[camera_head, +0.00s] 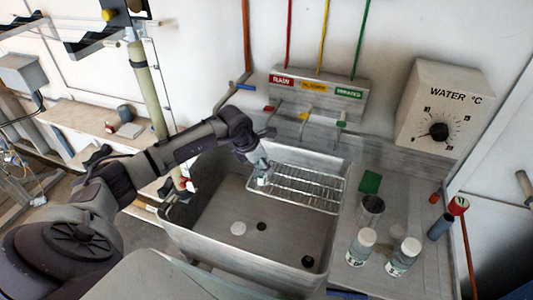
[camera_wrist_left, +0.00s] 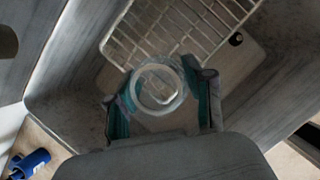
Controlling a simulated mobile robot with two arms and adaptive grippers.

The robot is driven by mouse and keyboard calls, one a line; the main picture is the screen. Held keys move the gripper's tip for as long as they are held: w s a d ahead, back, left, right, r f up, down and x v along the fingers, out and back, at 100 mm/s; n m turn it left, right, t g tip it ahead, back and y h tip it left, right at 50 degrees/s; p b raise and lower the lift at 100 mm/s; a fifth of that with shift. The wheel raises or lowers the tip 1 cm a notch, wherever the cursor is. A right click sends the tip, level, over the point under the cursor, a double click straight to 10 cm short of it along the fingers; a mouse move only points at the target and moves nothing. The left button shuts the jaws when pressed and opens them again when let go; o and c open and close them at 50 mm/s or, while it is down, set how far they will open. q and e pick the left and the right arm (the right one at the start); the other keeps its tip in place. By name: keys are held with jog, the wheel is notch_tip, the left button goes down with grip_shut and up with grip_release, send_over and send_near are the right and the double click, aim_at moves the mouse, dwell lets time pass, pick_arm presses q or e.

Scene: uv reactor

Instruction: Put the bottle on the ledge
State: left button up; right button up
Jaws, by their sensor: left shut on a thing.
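My left gripper (camera_head: 262,178) reaches over the steel sink, by the left end of its wire rack. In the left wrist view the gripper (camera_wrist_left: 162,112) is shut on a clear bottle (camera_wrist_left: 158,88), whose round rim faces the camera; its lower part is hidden. In the head view the bottle is too small and hidden to make out well. Two white-capped bottles (camera_head: 361,246) (camera_head: 404,256) stand upright on the steel ledge (camera_head: 385,215) right of the sink. A clear glass vessel (camera_head: 371,212) stands behind them. My right gripper is not in view.
A green block (camera_head: 371,182) and dark cylinder (camera_head: 440,227) stand on the ledge. Coloured taps (camera_head: 305,116) and a water dial box (camera_head: 446,108) are behind. A wooden shelf (camera_head: 85,125) is at left.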

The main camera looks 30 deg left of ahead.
pick_arm(q)
jog(key=w, duration=0.2)
jog(key=w+a+p, duration=0.1)
jog(key=shift+w+r, duration=0.1)
jog(key=shift+w, duration=0.25)
jog(key=shift+w+p, duration=0.2)
jog(key=shift+p, duration=0.25)
jog(key=shift+f, duration=0.35)
jog(key=shift+s, duration=0.1)
jog(key=shift+f, duration=0.2)
jog(key=o, duration=1)
jog(key=shift+r, duration=0.1)
